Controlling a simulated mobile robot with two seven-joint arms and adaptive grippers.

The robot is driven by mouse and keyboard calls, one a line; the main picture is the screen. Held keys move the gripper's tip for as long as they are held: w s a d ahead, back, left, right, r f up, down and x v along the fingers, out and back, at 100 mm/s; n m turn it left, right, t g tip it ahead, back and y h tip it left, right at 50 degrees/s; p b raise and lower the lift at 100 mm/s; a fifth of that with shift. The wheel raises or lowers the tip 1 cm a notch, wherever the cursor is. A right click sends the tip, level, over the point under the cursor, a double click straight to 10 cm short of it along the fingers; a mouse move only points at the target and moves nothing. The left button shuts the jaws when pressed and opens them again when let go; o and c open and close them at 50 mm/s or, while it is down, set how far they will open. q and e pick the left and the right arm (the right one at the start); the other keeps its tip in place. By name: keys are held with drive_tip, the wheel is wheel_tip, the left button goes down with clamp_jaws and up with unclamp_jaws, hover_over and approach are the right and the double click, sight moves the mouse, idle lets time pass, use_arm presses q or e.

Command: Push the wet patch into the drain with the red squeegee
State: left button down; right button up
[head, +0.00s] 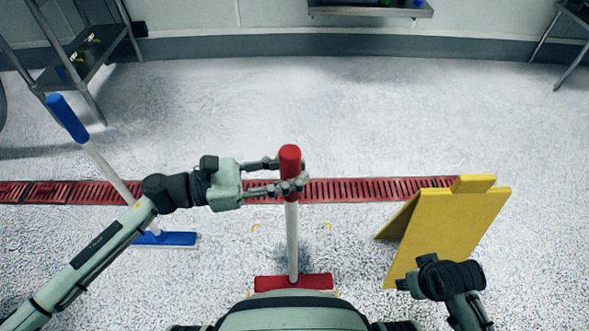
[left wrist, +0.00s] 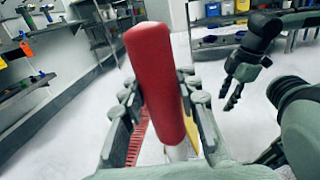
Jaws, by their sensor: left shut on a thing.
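The red squeegee has a red grip (head: 290,158), a white pole (head: 292,235) and a red head (head: 293,282) on the floor close to my base. My left gripper (head: 292,178) is shut around the grip; the left wrist view shows the grip (left wrist: 155,80) between its fingers. The pole stands nearly upright. A faint darker wet patch (head: 270,255) lies around the pole, beyond the head; its edges are unclear. The drain (head: 370,189) is a red slotted grating across the floor beyond it. My right gripper (left wrist: 232,93) looks open and empty.
A yellow folding floor sign (head: 450,230) stands right of the squeegee, near my right arm. A blue squeegee (head: 165,239) leans at the left, behind my left arm. Yellow corner marks (head: 327,227) lie on the floor. A metal shelf (head: 85,65) stands back left. Floor beyond the drain is clear.

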use_arm(q)
drive_tip(key=shift+f+b, duration=0.25)
drive_tip(key=shift+b, duration=0.25)
drive_tip(key=shift+w+f, duration=0.1)
drive_tip(key=shift+w, duration=0.15)
drive_tip(key=w+b, duration=0.5)
drive_tip(key=w, duration=0.2)
drive_tip(key=shift+w, duration=0.35)
idle(0.4)
drive_tip(key=w+b, duration=0.3)
drive_tip(key=w, duration=0.1)
drive_tip(key=shift+r+b, duration=0.2)
drive_tip(key=shift+b, duration=0.2)
drive_tip(key=shift+w+f+b, duration=0.2)
drive_tip(key=shift+w+b, duration=1.7)
drive_tip(key=shift+w, duration=0.05)
